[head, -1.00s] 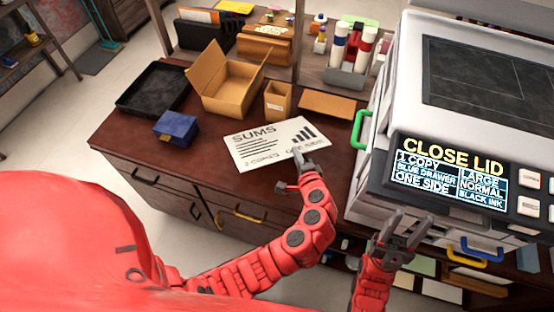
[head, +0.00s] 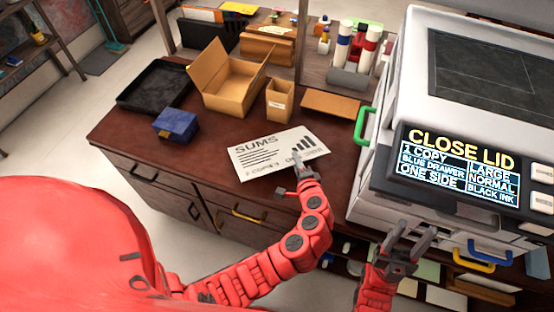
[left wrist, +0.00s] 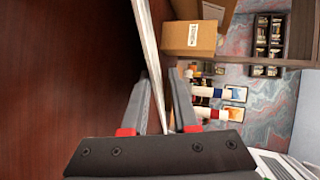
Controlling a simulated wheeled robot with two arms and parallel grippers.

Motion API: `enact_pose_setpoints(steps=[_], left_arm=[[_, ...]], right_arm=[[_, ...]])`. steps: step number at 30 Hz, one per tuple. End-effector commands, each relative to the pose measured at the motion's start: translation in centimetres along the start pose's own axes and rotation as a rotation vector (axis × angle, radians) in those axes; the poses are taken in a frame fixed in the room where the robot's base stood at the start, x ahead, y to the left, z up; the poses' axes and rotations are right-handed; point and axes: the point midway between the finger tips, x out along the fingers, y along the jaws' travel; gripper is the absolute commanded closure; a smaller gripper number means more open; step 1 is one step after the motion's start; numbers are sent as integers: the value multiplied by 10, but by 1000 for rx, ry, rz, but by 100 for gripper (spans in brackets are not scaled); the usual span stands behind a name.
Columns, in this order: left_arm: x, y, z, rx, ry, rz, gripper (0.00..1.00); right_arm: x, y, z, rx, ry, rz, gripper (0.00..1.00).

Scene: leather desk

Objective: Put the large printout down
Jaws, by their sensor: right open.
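The large printout (head: 270,150) is a white sheet marked SUMS with black text and a bar chart. It lies over the front part of the dark desk in the head view. My left gripper (head: 297,156) is at its right front edge, with the sheet between the fingers. In the left wrist view the sheet (left wrist: 147,35) shows edge-on between the fingers of my left gripper (left wrist: 160,85), apart from the brown desk surface at left. My right gripper (head: 408,238) is open and empty in front of the copier.
The desk (head: 215,150) also holds a black tray (head: 155,88), a blue box (head: 176,124), an open cardboard box (head: 232,85) and a small cardboard holder (head: 280,100). The copier (head: 480,110) stands at right; its display reads CLOSE LID. Bare desk lies left of the printout.

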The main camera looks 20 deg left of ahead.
Motion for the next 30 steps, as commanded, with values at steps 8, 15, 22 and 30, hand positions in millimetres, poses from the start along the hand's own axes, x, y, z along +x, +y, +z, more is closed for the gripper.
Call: enact_pose_setpoints(steps=[8, 15, 22, 30], left_arm=[[-2, 0, 0, 0, 1, -1, 74], [-30, -1, -2, -1, 6, 0, 74], [-60, 0, -1, 2, 5, 0, 74], [-80, 0, 0, 1, 2, -1, 74]], right_arm=[[0, 0, 0, 0, 0, 0, 50], [1, 0, 0, 0, 0, 0, 50], [2, 0, 0, 0, 0, 0, 50], [2, 0, 0, 0, 0, 0, 50]])
